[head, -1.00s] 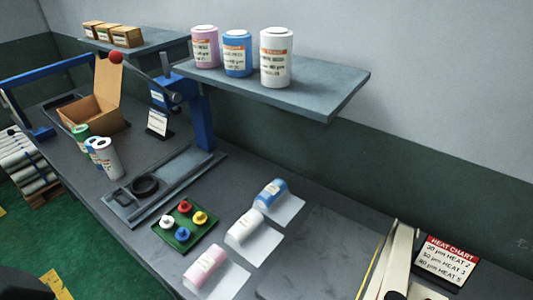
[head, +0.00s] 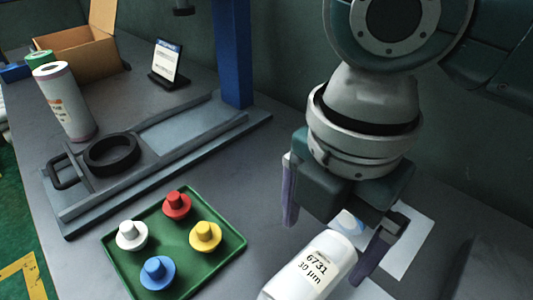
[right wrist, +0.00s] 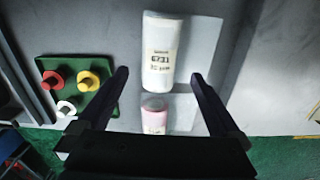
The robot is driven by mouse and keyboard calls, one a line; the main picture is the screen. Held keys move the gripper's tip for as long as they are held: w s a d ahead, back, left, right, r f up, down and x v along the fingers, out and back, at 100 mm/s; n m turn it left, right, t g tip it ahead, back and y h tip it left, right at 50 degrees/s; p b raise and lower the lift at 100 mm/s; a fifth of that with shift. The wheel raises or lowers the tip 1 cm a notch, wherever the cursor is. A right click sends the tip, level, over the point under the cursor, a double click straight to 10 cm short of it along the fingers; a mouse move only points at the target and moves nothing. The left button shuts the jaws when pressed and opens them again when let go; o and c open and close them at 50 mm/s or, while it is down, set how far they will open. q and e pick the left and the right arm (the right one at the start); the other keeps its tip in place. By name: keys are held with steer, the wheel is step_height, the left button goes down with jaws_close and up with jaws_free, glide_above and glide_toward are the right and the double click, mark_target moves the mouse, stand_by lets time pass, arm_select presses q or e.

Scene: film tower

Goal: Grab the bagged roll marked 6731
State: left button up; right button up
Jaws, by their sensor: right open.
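The white bagged roll marked 6731 (head: 312,266) lies on the bench, its label also reading 30 µm. It also shows in the right wrist view (right wrist: 160,72), lying on a pale sheet. My right gripper (head: 328,240) is open above the roll. In the right wrist view its fingertips (right wrist: 159,78) appear on either side of the roll, with gaps. I cannot tell how far above it they are. A pink roll (right wrist: 154,117) lies nearer the palm in that view. A blue roll (head: 348,224) is mostly hidden behind my right gripper. My left gripper is not in view.
A green tray (head: 130,277) with red, yellow, white and blue knobbed pieces sits left of the roll. Behind it are a grey sealing rig with a black ring (head: 112,152), a standing roll (head: 66,108), a cardboard box (head: 80,48) and a small sign (head: 167,62).

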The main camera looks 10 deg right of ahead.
mark_target(315, 266)
steer(key=f, duration=0.4)
steer(key=shift+s+f, duration=0.2)
steer(key=shift+f, duration=0.1)
steer(key=f+b, duration=0.1)
steer(key=f, duration=0.4)
steer(key=shift+w+f, duration=0.15)
steer(key=shift+w, duration=0.05)
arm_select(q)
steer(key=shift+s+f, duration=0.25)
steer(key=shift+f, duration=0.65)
arm_select(e)
steer(key=shift+c, duration=0.2)
steer(key=c, duration=1.5)
steer(key=shift+o, duration=0.2)
